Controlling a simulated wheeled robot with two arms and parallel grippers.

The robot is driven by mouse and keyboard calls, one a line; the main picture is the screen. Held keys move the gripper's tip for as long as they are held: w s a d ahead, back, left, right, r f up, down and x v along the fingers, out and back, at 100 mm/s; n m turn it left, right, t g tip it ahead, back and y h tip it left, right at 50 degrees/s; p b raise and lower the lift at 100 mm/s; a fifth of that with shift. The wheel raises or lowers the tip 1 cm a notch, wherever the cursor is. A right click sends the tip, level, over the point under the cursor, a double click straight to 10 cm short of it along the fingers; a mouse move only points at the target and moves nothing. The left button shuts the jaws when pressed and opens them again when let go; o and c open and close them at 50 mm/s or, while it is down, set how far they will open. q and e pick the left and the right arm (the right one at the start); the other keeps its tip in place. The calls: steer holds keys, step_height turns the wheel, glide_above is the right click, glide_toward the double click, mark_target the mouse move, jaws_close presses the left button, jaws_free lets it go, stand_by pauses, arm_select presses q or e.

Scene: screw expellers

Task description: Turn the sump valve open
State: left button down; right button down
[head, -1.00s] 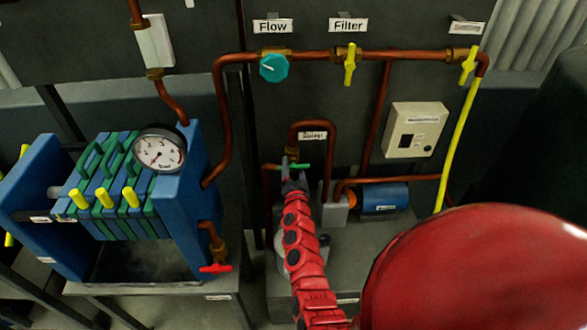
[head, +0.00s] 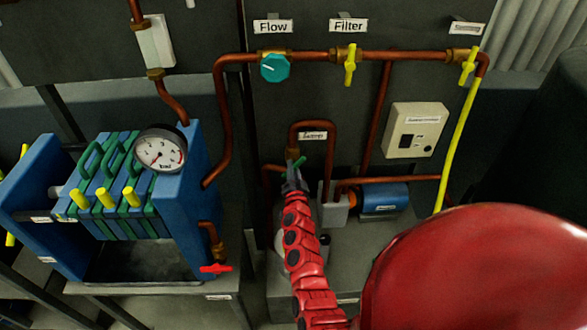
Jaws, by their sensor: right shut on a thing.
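The sump valve's green handle (head: 299,162) sits on the copper pipe at the left foot of the looped pipe, under a small white label (head: 312,135) that seems to read "Sump". The handle stands at a slant. My right gripper (head: 293,170) is shut on this handle, reaching up to it from below. The fingers and arm hide part of the handle and the valve body. My left gripper is not in view.
A blue filter press (head: 180,200) with a gauge (head: 160,148) and a red valve handle (head: 216,268) stands to the left. A blue motor (head: 384,200) sits close right of my gripper. Yellow valves (head: 350,64) and a teal knob (head: 274,67) line the pipe above.

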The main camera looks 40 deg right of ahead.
steer(key=n+p, duration=0.2)
steer(key=p, duration=0.1)
steer(key=shift+r+n, duration=0.25)
steer(key=shift+n, duration=0.15)
steer(key=n+p, duration=0.4)
steer(key=n, duration=0.1)
steer(key=shift+p, duration=0.4)
steer(key=shift+n+p, duration=0.35)
steer(key=shift+n, duration=0.35)
steer(key=n+p, duration=0.1)
steer(key=n, duration=0.1)
steer(key=shift+n+p, duration=0.4)
steer(key=n+p, duration=0.1)
steer(key=n, duration=0.2)
steer(key=shift+f+n+p, duration=0.2)
steer(key=shift+n+p, duration=0.25)
steer(key=shift+n, duration=0.45)
